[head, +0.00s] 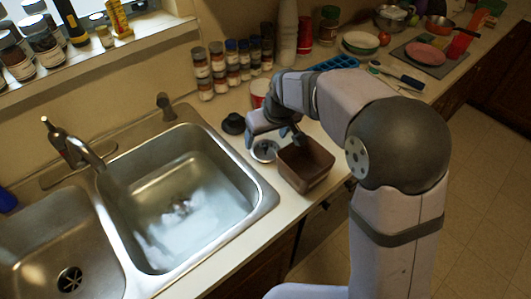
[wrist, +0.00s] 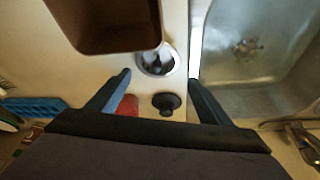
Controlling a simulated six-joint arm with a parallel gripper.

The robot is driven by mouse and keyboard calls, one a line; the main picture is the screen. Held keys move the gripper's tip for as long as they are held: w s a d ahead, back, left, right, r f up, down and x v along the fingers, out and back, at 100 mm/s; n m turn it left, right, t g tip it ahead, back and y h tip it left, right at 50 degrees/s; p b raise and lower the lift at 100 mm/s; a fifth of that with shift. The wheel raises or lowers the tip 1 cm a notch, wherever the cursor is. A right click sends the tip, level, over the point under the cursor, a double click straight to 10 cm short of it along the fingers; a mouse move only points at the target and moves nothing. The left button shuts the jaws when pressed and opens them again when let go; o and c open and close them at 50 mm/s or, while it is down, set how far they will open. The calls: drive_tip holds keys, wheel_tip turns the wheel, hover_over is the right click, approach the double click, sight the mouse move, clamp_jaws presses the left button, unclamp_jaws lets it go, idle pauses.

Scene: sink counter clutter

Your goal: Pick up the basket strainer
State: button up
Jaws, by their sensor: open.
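The basket strainer (head: 265,150), a small round metal cup with a bright rim and darker inside, rests on the counter between the sink and a brown square container. In the wrist view, the strainer (wrist: 157,62) lies just beyond and between my fingertips, close to the container's corner. My gripper (head: 273,139) is above it, pointing down, with fingers spread. In the wrist view, my gripper (wrist: 160,78) is open and nothing is between its fingers. The head view shows the strainer partly beneath the gripper; the exact height gap cannot be told.
The brown container (head: 305,166) stands close at the strainer's right. A black stopper (head: 233,123) lies behind it, near a red-and-white cup (head: 260,90). The steel sink (head: 262,203) is at the left. Spice jars (head: 218,66) line the wall.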

sight(266, 145)
drive_tip(key=shift+d+p+x, duration=0.2)
drive_tip(key=shift+p+x, duration=0.55)
drive_tip(key=shift+x, duration=1.05)
drive_tip(key=shift+d+p+x, duration=0.2)
drive_tip(key=shift+p+x, duration=0.55)
drive_tip(key=shift+x, duration=1.05)
drive_tip(key=c, duration=0.7)
